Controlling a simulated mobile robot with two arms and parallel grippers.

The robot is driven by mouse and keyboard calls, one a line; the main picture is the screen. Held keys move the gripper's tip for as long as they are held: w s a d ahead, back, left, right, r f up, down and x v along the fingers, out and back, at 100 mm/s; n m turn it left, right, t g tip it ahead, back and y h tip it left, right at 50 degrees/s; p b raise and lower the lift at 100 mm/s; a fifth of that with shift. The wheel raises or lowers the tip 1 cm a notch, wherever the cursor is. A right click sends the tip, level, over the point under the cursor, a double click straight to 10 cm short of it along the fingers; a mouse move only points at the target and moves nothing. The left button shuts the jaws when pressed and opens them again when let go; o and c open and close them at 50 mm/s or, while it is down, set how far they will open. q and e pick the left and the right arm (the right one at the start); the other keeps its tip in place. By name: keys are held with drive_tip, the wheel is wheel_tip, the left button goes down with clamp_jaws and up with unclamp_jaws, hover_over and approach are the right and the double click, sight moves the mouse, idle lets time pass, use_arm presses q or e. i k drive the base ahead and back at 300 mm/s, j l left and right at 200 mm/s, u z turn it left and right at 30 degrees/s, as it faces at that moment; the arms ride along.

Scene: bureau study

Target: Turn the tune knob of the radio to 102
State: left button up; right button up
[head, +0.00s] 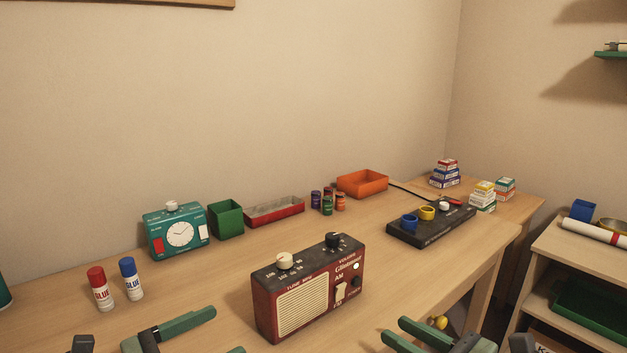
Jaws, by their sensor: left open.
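The dark red radio (312,290) stands upright on the desk at the middle front, with a cream speaker grille and a dark top. Its cream tune knob (284,261) sits on the top left, ringed by small white numbers. Its pointer is too small to read. A dark volume knob (333,241) sits at the top right. My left gripper (227,333) is open and empty at the bottom edge, left of the radio and apart from it. My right gripper (394,331) shows at the bottom edge, right of the radio, partly cut off; its opening is unclear.
Two glue sticks (132,279) stand at the left. A teal clock timer (179,231), green box (226,219), red tray (274,212) and orange tray (362,184) line the back. A black panel (431,228) with coloured knobs lies right. The desk around the radio is clear.

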sight(284, 260)
drive_tip(key=k+l, duration=0.75)
drive_tip(key=l, duration=0.2)
